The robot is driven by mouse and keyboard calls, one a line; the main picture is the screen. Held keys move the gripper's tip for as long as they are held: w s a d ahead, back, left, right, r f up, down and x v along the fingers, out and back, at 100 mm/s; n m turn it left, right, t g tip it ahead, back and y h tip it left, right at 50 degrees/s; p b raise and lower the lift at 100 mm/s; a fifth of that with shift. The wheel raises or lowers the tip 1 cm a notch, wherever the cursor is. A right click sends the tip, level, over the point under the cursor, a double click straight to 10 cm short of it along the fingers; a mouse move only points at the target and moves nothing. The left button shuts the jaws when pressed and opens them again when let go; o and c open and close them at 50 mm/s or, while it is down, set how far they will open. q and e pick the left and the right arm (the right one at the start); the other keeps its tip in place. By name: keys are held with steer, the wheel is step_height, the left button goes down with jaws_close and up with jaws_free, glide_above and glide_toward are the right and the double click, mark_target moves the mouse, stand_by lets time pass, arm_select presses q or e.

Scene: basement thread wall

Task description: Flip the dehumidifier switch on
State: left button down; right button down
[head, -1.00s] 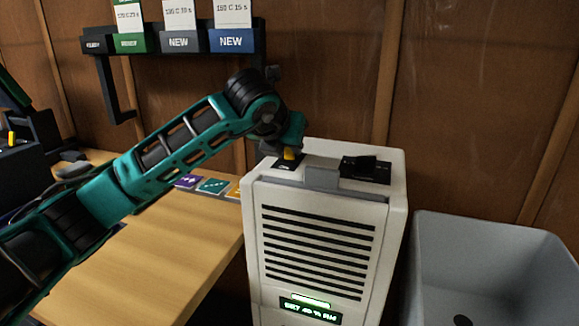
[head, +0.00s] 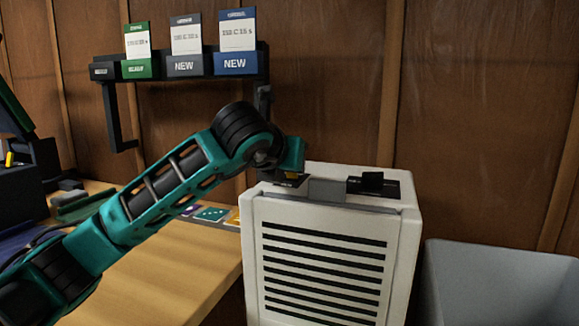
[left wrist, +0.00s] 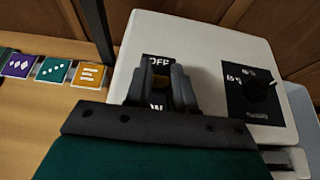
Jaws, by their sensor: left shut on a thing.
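The white dehumidifier (head: 252,275) stands right of the wooden table, its slatted front facing me. It also shows in the left wrist view (left wrist: 205,45). On its top is a black switch plate marked OFF (left wrist: 157,60) at the far end; the letters at the near end are partly covered. My right gripper is not in view.
A black knob (head: 372,180) sits on the right of the dehumidifier's top. A grey bin (head: 480,285) stands to the right. Coloured tiles (head: 211,214) lie on the table (head: 175,280). A wall rack (head: 190,67) with cards hangs behind.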

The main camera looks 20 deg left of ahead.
arm_select(q)
steer(key=shift+r, duration=0.1)
steer(key=c, duration=1)
jaws_free()
steer(key=shift+o, duration=0.2)
steer(key=p+v, duration=0.1)
steer(key=v, duration=1.2)
